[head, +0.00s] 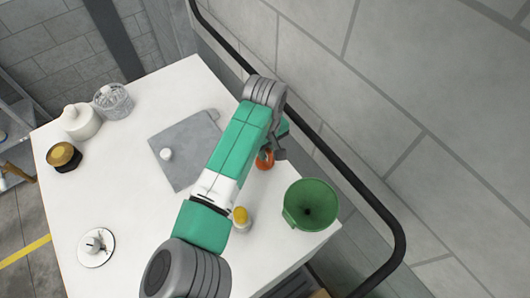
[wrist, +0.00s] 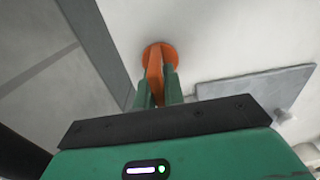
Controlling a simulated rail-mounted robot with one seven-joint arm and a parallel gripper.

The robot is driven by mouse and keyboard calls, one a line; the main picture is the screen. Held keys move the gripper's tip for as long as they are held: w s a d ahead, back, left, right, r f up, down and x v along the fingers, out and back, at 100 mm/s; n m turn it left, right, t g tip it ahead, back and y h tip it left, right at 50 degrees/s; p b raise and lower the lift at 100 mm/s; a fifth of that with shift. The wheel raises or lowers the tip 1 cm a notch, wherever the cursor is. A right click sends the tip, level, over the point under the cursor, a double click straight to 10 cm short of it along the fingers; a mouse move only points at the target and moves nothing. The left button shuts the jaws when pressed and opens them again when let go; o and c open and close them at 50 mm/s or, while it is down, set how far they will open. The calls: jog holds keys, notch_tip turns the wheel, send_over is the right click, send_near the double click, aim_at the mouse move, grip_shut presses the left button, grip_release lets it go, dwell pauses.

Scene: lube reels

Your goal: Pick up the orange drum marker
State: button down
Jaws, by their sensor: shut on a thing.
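The orange drum marker (wrist: 163,52) shows in the wrist view as a round orange disc with an upright orange piece. My gripper (wrist: 158,88) is shut on the upright piece, with a green finger on each side. In the head view the marker (head: 265,160) is partly hidden by my arm and gripper, close to the table's right edge. I cannot tell whether its disc touches the table.
A green funnel (head: 311,205) and a yellow-capped bottle (head: 241,218) stand nearby on the white table (head: 120,165). A grey board (head: 180,150) lies left of my arm. A black rail (head: 345,172) and block wall run along the right.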

notch_tip(320, 180, up, 10)
jog(key=shift+b, duration=0.9)
